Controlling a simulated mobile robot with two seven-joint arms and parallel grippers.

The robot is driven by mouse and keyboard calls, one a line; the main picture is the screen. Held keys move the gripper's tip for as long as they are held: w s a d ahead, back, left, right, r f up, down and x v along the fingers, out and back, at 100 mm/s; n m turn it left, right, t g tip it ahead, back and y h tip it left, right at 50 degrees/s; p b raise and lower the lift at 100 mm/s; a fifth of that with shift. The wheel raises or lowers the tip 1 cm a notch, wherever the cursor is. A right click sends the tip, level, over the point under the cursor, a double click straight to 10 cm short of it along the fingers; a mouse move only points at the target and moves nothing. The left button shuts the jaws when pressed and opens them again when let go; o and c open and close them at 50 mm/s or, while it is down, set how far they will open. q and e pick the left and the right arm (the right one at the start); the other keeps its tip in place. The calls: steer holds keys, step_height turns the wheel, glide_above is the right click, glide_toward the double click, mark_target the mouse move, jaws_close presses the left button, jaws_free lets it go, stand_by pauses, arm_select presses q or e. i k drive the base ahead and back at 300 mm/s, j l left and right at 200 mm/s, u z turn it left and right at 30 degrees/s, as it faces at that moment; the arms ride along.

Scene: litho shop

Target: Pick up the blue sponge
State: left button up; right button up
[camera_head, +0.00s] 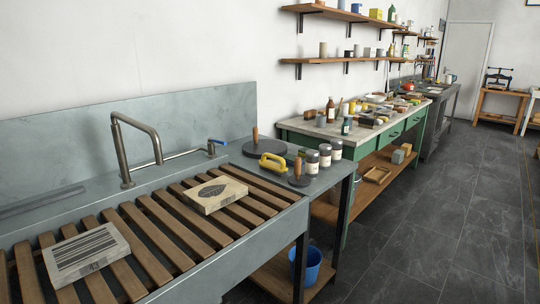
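I cannot make out a blue sponge for certain in the head view. The clearly blue things are a bucket (306,265) on the low shelf under the sink's right end, a small lever (218,142) at the tap's right end, and a small cup-like thing (356,8) on the top wall shelf. Small items on the far benches are too small to tell apart. Neither of my grippers is in view.
A grey sink (255,238) with wooden slats carries two pale printing stones (87,254) (215,195). A yellow object (272,163), several dark jars and wooden-handled tools stand at its right end. A cluttered green bench (345,133) stands beyond. The tiled floor (440,215) is open at right.

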mark_target(289, 159)
steer(key=i+l, duration=0.35)
steer(key=i+l+z, duration=0.15)
steer(key=i+l, duration=0.2)
steer(key=i, duration=0.2)
steer(key=i+l, duration=0.25)
steer(key=i, duration=0.2)
